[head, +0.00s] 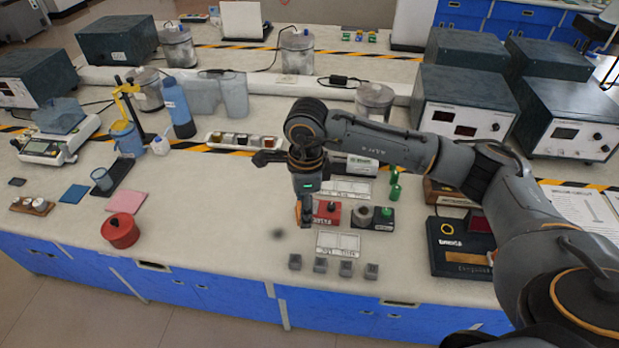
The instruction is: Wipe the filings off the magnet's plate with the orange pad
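My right gripper (305,214) points straight down over the middle of the bench, just left of a red block (328,210). A thin orange-brown strip shows at its fingers; whether this is the orange pad held there, I cannot tell. A grey round disc (362,214) sits on a low base right of the red block, with a black block (382,219) beside it; this may be the magnet and its plate. A dark smudge (279,234), perhaps filings, lies on the bench left of the gripper. My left gripper is not in view.
Small grey cubes (320,265) line the front edge, below a white printed card (338,244). A red pot (120,231), a pink pad (126,202) and a blue pad (75,193) lie at left. A black case (460,262) stands at right. Bench between pot and smudge is clear.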

